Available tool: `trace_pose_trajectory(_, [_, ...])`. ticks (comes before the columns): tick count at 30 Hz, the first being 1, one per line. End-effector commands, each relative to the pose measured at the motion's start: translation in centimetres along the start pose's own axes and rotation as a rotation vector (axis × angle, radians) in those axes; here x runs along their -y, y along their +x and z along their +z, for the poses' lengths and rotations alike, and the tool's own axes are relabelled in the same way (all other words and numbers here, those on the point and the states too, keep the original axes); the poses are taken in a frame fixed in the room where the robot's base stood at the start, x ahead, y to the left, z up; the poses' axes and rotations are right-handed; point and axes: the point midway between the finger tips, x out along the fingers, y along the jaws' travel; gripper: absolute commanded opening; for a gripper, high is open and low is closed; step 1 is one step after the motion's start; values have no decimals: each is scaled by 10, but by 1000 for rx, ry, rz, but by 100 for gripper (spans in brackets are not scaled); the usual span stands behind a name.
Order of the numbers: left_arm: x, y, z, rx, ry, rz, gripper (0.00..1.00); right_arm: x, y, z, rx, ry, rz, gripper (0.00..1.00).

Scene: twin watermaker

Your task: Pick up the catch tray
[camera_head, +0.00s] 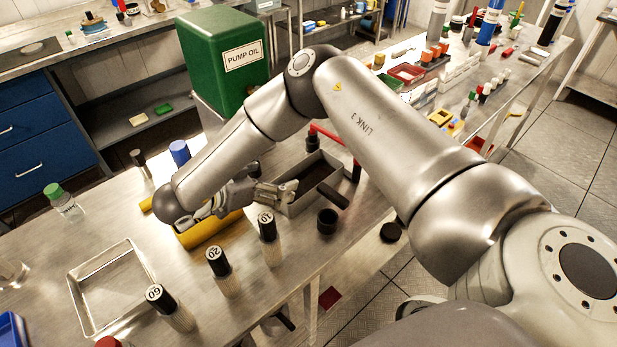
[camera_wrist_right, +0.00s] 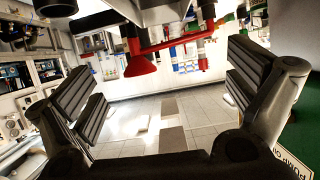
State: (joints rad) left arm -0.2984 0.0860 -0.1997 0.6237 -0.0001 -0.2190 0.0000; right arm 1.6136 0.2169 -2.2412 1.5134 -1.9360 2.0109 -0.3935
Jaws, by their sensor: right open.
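A deep rectangular metal tray with a dark inside (camera_head: 287,207) stands on the bench near a red-handled fitting. A shallow, empty metal tray (camera_head: 75,294) lies at the bench's left front. I cannot tell for sure which is the catch tray. My right gripper (camera_head: 283,194) is at the left side of the deep tray, close to its wall; contact is unclear. In the right wrist view its two ribbed fingers (camera_wrist_right: 163,92) are wide apart with nothing between them. My left gripper is not in view.
A green PUMP OIL box (camera_head: 222,65) stands behind my right arm. Black-capped cylinders marked 10 (camera_head: 268,240), 20 (camera_head: 222,270) and 60 (camera_head: 170,308) stand in front. A black cup (camera_head: 327,221) is near the front edge.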

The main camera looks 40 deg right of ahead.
Motion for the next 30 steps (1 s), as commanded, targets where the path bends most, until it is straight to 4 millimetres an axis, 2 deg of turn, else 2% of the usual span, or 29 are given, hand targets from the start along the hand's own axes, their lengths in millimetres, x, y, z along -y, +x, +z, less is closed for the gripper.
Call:
trace_pose_trajectory(4, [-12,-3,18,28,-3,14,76,-1,9,23,1,-2,2,100])
trace_pose_trajectory(10, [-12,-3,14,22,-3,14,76,-1,18,45,1,-1,1,100])
trace_pose_trajectory(18, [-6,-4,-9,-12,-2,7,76,-1,37,43,2,0,2,100])
trace_pose_trajectory(24, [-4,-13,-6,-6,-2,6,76,-1,70,40,0,1,4,100])
trace_pose_trajectory(30, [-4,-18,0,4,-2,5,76,0,90,41,0,0,1,100])
